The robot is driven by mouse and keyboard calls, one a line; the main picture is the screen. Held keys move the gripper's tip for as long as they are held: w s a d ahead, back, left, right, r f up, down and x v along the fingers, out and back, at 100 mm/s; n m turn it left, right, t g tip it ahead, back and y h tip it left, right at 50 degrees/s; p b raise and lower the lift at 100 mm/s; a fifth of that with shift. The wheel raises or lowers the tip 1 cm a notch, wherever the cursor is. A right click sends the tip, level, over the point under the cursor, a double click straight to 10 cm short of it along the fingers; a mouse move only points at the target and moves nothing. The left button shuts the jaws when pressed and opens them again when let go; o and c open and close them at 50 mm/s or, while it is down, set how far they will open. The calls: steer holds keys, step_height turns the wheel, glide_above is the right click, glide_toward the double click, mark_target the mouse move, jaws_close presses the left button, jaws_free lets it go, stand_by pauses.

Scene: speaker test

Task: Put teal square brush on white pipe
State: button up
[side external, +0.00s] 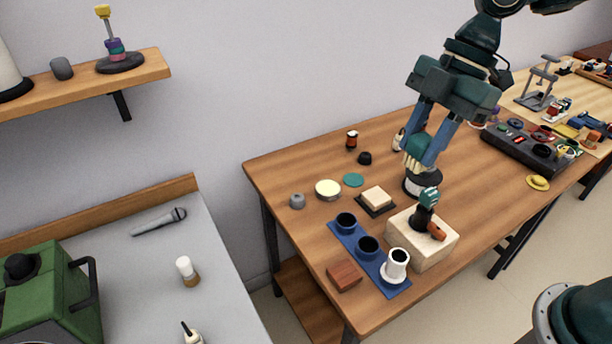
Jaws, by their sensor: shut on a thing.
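My gripper (419,155) is over the back right part of the wooden table, pointing down. Its blue fingers are shut on the teal square brush (415,145), which has a teal top and cream bristles below. The brush is upright, just over or in a round white and black holder (422,184); I cannot tell if they touch. The fingers partly hide the brush. The white pipe (396,264) is a short upright white cylinder with a dark opening, at the front end of a blue strip. It is well in front of my gripper.
The blue strip (335,229) also bears two dark cups. A pale block (419,258) with a dark and teal piece stands between my gripper and the white pipe. A reddish wood block (344,276) lies left of the pipe. A dark tray (505,150) is at right.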

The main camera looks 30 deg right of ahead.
steer(key=shift+s+f, duration=0.2)
steer(key=shift+s, duration=1)
steer(key=shift+f, duration=0.15)
glide_above(399, 256)
step_height(399, 256, down, 16)
steer(key=shift+r, duration=0.1)
steer(key=shift+f, duration=1.95)
steer(key=shift+f, duration=0.2)
steer(key=o, duration=1)
steer(key=shift+c, duration=0.2)
steer(key=shift+r, duration=0.2)
